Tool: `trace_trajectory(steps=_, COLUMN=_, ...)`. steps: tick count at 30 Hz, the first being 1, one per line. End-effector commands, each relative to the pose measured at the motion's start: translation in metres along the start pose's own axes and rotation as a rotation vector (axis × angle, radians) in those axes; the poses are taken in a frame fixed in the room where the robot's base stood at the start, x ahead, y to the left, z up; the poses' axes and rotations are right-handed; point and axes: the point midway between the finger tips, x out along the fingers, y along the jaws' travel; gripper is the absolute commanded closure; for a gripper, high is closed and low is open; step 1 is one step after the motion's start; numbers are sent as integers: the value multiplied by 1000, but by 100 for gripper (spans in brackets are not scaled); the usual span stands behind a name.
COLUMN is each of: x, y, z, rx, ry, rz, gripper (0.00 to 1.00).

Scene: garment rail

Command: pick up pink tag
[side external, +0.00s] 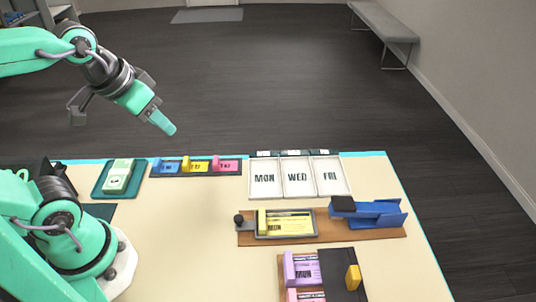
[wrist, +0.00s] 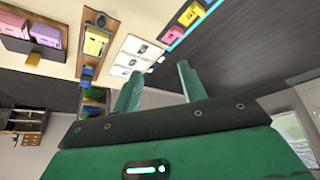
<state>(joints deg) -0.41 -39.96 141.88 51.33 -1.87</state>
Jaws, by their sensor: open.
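A pink tag (side external: 226,165) stands at the right end of a dark strip (side external: 195,174), beside a yellow tag (side external: 197,164) and a blue tag (side external: 168,166). My gripper (side external: 162,122) is raised in the air behind and to the left of the strip in the side view, apart from all the tags. In the wrist view my gripper (wrist: 160,86) shows two green fingers spread with nothing between them.
Trays marked MON, WED and FRI (side external: 298,195) stand right of the strip. A wooden board (side external: 370,231) holds a yellow card and a blue fixture (side external: 375,213). A dark holder (side external: 338,270) has purple (side external: 302,268) and pinkish pieces at the front. A pale green device (side external: 117,176) sits left.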

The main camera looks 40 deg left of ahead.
Motion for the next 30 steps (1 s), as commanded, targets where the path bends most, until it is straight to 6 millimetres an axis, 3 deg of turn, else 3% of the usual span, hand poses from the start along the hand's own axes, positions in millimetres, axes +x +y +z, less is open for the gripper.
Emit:
trace_trajectory(steps=14, x=49, y=-11, z=-41, rx=-242, ry=-156, rz=-38, gripper=58)
trace_trajectory(steps=30, x=140, y=-32, z=-71, rx=-544, ry=-336, rz=-119, gripper=58)
